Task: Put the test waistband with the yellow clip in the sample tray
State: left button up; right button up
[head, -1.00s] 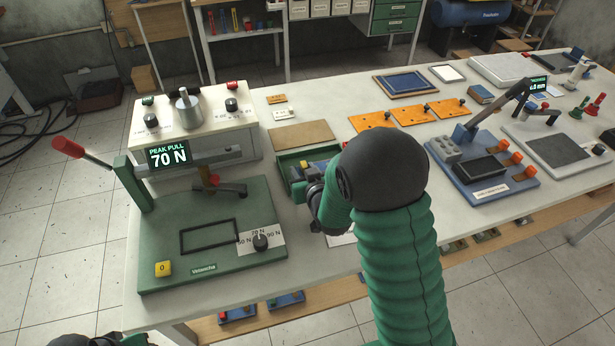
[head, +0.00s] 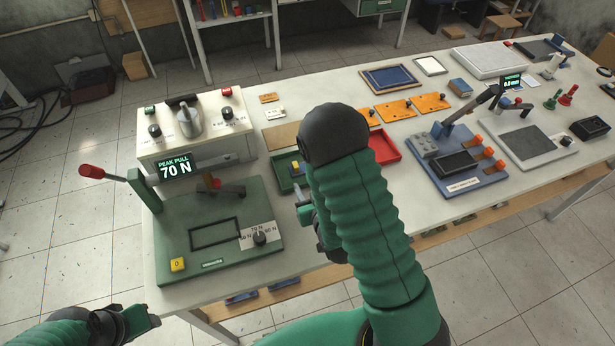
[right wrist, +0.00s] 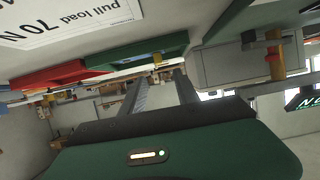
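A green tray (head: 281,180) stands on the table right of the green pull tester. A small yellow piece (head: 295,167) shows in it, possibly the yellow clip; the waistband itself I cannot make out. In the right wrist view the green tray (right wrist: 135,53) and a yellow piece (right wrist: 157,59) lie beyond my fingers. A red tray (head: 387,147) is partly hidden behind my right arm; I cannot tell which tray is the sample tray. My right gripper (right wrist: 161,80) has its fingers apart with nothing seen between them. My left gripper (head: 150,318) is low at the left, off the table.
The pull tester (head: 222,195) reads 70 N and has a red-ended lever (head: 95,172) at left. A cream control box (head: 195,133) stands behind it. Orange plates (head: 395,109) and a blue fixture (head: 460,165) are to the right. The table's front edge is mostly clear.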

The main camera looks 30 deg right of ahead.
jog(key=shift+a+g, duration=0.3)
jog(key=shift+a, duration=0.05)
jog(key=a+g, duration=0.1)
jog(key=a+g+y, duration=0.1)
jog(key=s+a+g, duration=0.1)
jog(key=shift+a+r+n+y, duration=0.2)
jog(key=shift+r+n+y, duration=0.1)
jog(key=shift+y, duration=0.1)
jog(key=shift+s+a+r+n+g+y, duration=0.2)
jog(key=shift+s+a+g, duration=0.25)
jog(key=shift+s+a, duration=0.15)
jog(key=shift+s+a+r+n+g+y, duration=0.1)
jog(key=shift+s+a+r+g, duration=0.1)
jog(key=shift+s+a+g, duration=0.35)
jog(key=s+a+r+n+g, duration=0.1)
jog(key=s+a+r+g, duration=0.2)
jog(key=s, duration=0.7)
jog(key=shift+s+r+n+g+y, duration=0.25)
jog(key=shift+r+g+y, duration=0.2)
jog(key=shift+g, duration=0.45)
jog(key=shift+a+r, duration=0.1)
